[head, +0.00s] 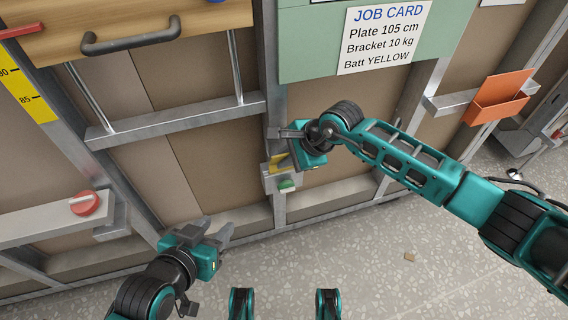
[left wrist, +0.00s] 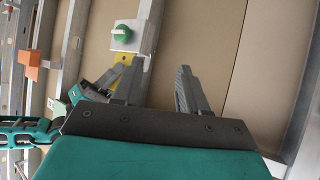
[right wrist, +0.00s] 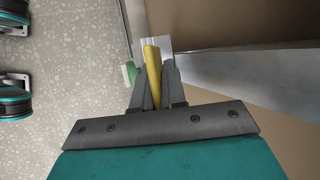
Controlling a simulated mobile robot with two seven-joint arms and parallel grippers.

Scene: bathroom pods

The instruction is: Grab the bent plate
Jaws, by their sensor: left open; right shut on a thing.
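A yellow plate (right wrist: 152,68) stands between the fingers of my right gripper (right wrist: 156,88), which is shut on it. Its bend cannot be made out. In the head view the yellow plate (head: 279,158) shows partly behind the right gripper, just above a grey box with a green knob (head: 287,185) on the wall post. The yellow plate also shows in the left wrist view (left wrist: 122,58), beside the right fingers. My left gripper (head: 218,233) is open and empty, low and to the left of the plate.
A red knob (head: 84,203) sits on a rail at the left. A drawer front with a dark handle (head: 130,40) is above. An orange holder (head: 498,97) hangs at the right. A job card (head: 384,36) is on the green panel. The speckled floor in front is mostly clear.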

